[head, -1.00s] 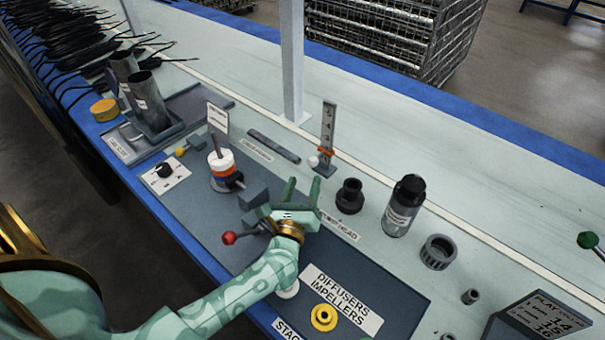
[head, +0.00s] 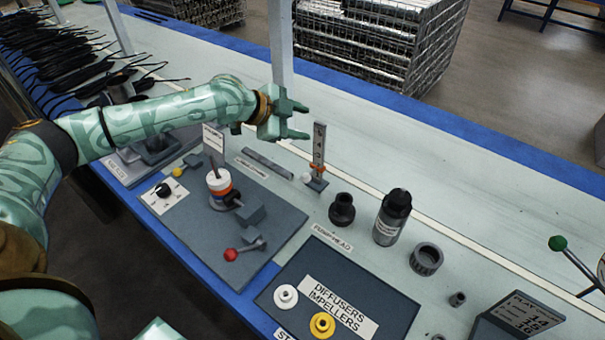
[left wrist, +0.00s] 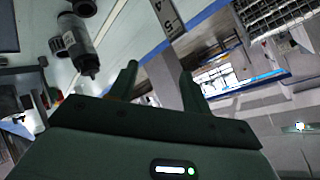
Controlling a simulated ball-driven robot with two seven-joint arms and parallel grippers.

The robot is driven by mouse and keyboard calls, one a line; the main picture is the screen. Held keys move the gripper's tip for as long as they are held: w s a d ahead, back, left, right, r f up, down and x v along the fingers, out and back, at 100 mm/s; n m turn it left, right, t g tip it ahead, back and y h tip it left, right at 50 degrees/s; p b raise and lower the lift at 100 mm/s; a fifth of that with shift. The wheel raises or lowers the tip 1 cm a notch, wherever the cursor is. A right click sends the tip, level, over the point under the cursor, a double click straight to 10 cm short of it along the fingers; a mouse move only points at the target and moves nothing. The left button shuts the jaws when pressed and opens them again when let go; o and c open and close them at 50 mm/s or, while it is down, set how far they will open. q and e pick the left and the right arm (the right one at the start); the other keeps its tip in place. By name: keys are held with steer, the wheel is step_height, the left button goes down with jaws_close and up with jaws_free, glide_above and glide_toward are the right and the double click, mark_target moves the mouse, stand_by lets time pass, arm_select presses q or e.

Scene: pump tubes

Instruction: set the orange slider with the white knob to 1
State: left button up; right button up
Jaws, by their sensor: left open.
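The slider is an upright grey post (head: 319,145) with a number scale, standing on a small dark base right of the middle in the head view. Its orange slider (head: 317,167) sits low on the post, with the white knob (head: 306,177) on its left side. The exact number beside it is too small to read. My left gripper (head: 304,120) is open and empty, beside the upper part of the post and higher than the knob. In the left wrist view the scale plate (left wrist: 168,17) shows a 5 beyond the open fingers (left wrist: 158,78). The right gripper is not visible.
A white upright pole (head: 281,50) stands behind my left gripper. A black fitting (head: 342,210) and a grey bottle (head: 393,218) stand right of the slider. A dark flat bar (head: 268,163) lies to its left. A red-knobbed lever (head: 232,254) stands nearer.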

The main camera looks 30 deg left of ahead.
arm_select(q)
steer(key=s+a+f+m+g+y, duration=0.2)
steer(key=s+f+m, duration=0.15)
steer(key=m, duration=0.35)
steer(key=m+g+b, duration=0.2)
steer(key=m+b, duration=0.6)
steer(key=m, duration=0.2)
glide_toward(304, 176)
steer(key=shift+y, duration=0.4)
steer(key=x, duration=0.8)
steer(key=shift+w+d+f, duration=0.1)
steer(key=shift+d+f, duration=0.2)
steer(key=shift+w+d+f, duration=0.1)
steer(key=shift+w+f, duration=0.15)
steer(key=shift+f, duration=0.05)
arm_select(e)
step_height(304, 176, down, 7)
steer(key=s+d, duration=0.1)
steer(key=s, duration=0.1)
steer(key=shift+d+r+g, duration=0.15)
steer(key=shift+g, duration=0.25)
